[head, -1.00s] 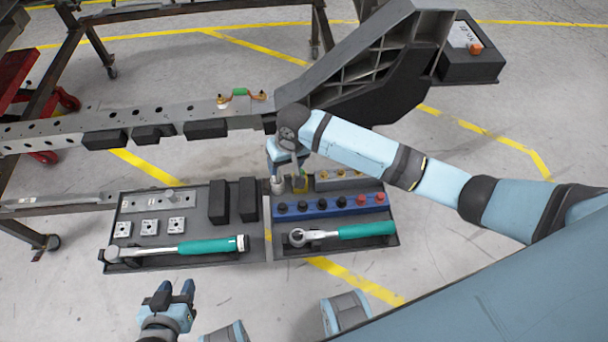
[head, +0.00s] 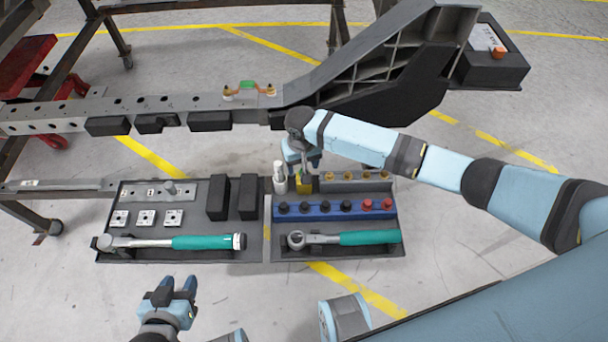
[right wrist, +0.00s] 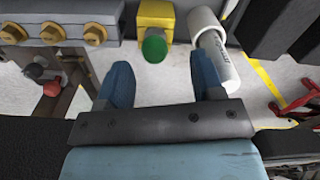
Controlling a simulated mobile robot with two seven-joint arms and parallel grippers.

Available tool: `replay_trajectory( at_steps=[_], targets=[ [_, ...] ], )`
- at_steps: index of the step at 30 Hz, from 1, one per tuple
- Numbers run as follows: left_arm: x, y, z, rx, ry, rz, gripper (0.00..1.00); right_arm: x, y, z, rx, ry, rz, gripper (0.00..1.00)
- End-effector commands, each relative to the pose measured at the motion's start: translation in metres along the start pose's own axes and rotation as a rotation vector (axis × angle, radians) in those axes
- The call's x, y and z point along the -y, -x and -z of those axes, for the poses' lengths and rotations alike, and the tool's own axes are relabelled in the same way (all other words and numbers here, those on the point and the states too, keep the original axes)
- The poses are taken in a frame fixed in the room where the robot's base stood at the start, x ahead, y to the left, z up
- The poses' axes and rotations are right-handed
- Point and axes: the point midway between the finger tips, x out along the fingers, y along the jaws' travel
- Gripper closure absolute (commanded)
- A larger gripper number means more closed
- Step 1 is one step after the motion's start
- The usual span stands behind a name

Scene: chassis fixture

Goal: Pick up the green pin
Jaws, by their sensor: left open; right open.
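The green pin (right wrist: 154,48) shows in the right wrist view as a round green end on a yellow block (right wrist: 155,15). In the head view the yellow block (head: 304,184) stands at the tray's back edge, mostly under my right gripper (head: 301,162), and the green pin is hidden there. In the right wrist view my right gripper (right wrist: 162,75) is open and empty, and the pin lies just beyond its fingertips, between them in the picture. My left gripper (head: 177,286) is open and empty in front of the tray.
A white tube (head: 280,178) stands close left of the yellow block. A grey holder with brass pieces (head: 355,177) is close right. A blue rack (head: 330,208) and two teal-handled tools (head: 207,243) (head: 368,238) lie nearer. The chassis beam (head: 200,108) runs behind.

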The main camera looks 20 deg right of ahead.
Motion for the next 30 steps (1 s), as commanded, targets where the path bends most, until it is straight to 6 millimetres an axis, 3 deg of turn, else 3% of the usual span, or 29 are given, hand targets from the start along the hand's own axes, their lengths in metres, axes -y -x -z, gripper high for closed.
replay_trajectory(
  at_steps=[10, 18, 19, 26, 30],
  targets=[
    [-0.002, -0.005, -0.006, -0.008, -0.003, -0.001, 0.57, -0.006, -0.045, -0.001, 0.002, 0.0, -0.001, 0.39],
    [-0.003, -0.002, 0.001, -0.021, -0.004, -0.001, 0.57, -0.006, -0.051, -0.001, 0.0, 0.0, 0.0, 0.39],
    [-0.003, -0.002, 0.001, -0.021, -0.004, -0.001, 0.57, -0.006, -0.051, -0.001, 0.0, 0.0, 0.0, 0.41],
    [-0.003, -0.003, -0.002, -0.015, -0.003, -0.002, 0.57, -0.006, -0.051, -0.001, 0.0, 0.0, 0.0, 0.94],
    [-0.003, -0.003, -0.004, -0.013, -0.003, -0.002, 0.57, -0.006, -0.051, -0.001, 0.0, 0.0, 0.0, 0.98]
  ],
)
